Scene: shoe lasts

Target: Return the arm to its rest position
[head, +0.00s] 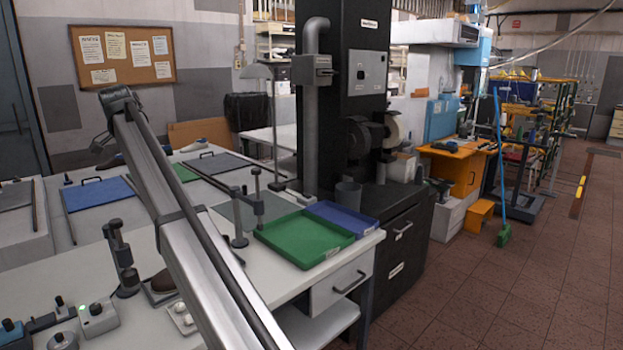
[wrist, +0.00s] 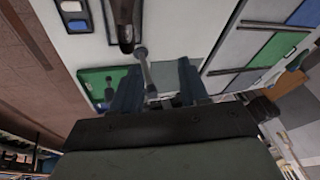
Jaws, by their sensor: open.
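My gripper (wrist: 156,78) is open in the wrist view, with its two blue-grey fingers apart and nothing held between them. A grey post from the bench (wrist: 146,70) shows in the gap between the fingers, and I cannot tell how far below them it is. In the head view my arm runs from the bottom middle up to the left, raised over the white workbench (head: 295,287). Its far end is at the upper left, where the fingers are hard to make out.
A green tray (head: 304,238) and a blue tray (head: 343,219) lie on the bench's right end. Upright clamp posts (head: 121,258) stand near my arm. A control box (head: 97,317) is at the front left.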

